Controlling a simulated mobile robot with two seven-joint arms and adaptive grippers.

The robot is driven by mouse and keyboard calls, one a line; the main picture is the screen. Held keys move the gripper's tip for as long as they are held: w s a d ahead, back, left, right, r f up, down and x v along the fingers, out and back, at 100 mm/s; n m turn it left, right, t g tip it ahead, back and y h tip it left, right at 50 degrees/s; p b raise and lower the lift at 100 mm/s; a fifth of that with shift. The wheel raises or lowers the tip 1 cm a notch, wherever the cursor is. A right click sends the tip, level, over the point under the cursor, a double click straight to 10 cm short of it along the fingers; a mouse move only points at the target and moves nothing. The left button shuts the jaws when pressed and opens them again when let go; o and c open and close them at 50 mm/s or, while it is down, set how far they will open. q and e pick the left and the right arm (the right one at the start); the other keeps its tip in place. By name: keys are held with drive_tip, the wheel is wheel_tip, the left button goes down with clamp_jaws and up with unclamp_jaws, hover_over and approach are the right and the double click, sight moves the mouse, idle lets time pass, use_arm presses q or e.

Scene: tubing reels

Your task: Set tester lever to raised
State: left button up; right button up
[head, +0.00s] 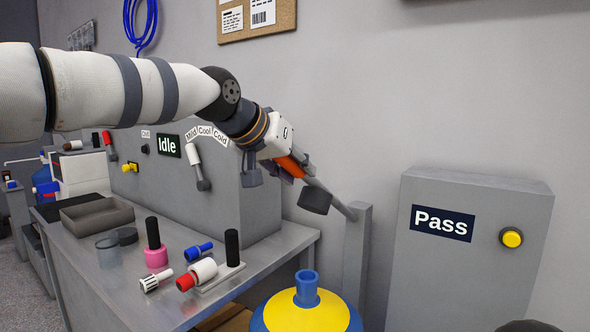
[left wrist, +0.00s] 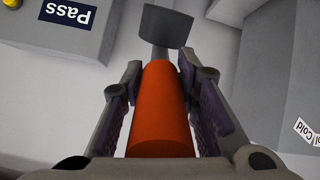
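The tester lever has an orange handle (head: 290,165) and a grey bar slanting up and leftward from a grey post (head: 357,255) beside the bench. A dark grey block (head: 315,201) sits at the bar. In the left wrist view the orange handle (left wrist: 160,115) lies between the finger pads, which touch it on both sides. My left gripper (head: 284,168) is shut on this handle; its fingers partly hide it in the head view. The grey box to the right shows a "Pass" sign (head: 442,223) and a yellow button (head: 511,238). My right gripper is not in view.
The bench (head: 185,285) holds a grey tray (head: 96,214), a pink-based fitting (head: 156,257) and red and blue connectors. A panel with an "Idle" display (head: 169,145) stands behind them. A blue and yellow container (head: 306,310) stands below the lever.

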use_arm(q)
drive_tip(key=shift+o, duration=1.4)
